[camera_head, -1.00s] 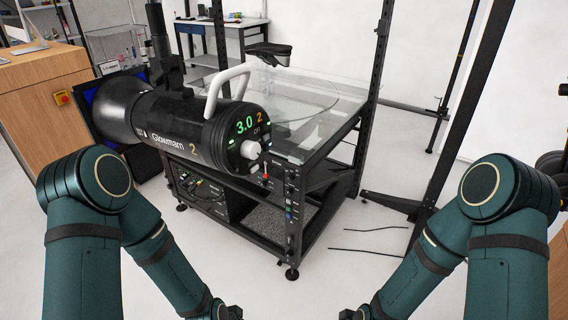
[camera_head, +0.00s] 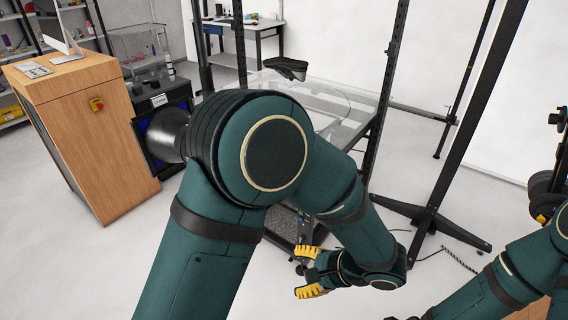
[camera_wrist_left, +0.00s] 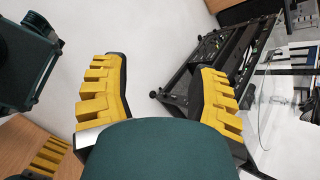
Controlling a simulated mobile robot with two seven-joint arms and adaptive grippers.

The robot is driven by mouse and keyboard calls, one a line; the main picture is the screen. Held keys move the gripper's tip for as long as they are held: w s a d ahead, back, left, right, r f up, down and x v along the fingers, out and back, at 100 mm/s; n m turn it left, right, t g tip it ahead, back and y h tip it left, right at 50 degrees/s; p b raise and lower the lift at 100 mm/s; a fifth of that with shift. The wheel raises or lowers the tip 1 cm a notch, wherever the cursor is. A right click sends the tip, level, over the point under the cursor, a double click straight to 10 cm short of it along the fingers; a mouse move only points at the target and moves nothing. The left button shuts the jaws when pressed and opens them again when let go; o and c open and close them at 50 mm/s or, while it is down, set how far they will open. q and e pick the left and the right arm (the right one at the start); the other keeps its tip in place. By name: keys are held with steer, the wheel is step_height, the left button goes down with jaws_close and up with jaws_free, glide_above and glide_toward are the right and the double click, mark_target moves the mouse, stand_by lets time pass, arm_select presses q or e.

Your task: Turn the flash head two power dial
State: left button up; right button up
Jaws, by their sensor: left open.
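Flash head two shows only as part of its dark reflector (camera_head: 166,135) at the left of my raised left arm in the head view. My arm hides its body, display and power dial. My left gripper (camera_head: 298,272) is low in front of the turntable stand, with yellow ridged fingers spread apart and nothing between them. In the left wrist view the open left gripper (camera_wrist_left: 162,70) has bare floor between its fingers. The dial does not show there. My right arm is at the lower right of the head view, its fingers out of sight.
The turntable stand's glass top (camera_head: 340,98) is behind my left arm; its black frame (camera_wrist_left: 225,62) is beside the right finger in the wrist view. A wooden cabinet (camera_head: 85,130) stands left. A black stand base (camera_head: 430,216) is right. The floor around the gripper is mostly clear.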

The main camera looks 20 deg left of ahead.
arm_select(q)
steer(key=w+d+r+t+y+p, duration=0.2)
steer(key=r+t, duration=0.1)
steer(key=r, duration=0.6)
steer(key=w+d+r+t+y+p, duration=0.1)
steer(key=d+r+t+y, duration=0.15)
steer(key=r, duration=0.65)
steer(key=p+x, duration=0.1)
steer(key=x, duration=1.3)
arm_select(e)
step_height(320, 180, up, 6)
steer(key=shift+d+f, duration=0.1)
arm_select(q)
steer(key=shift+w+d, duration=0.15)
jaws_close()
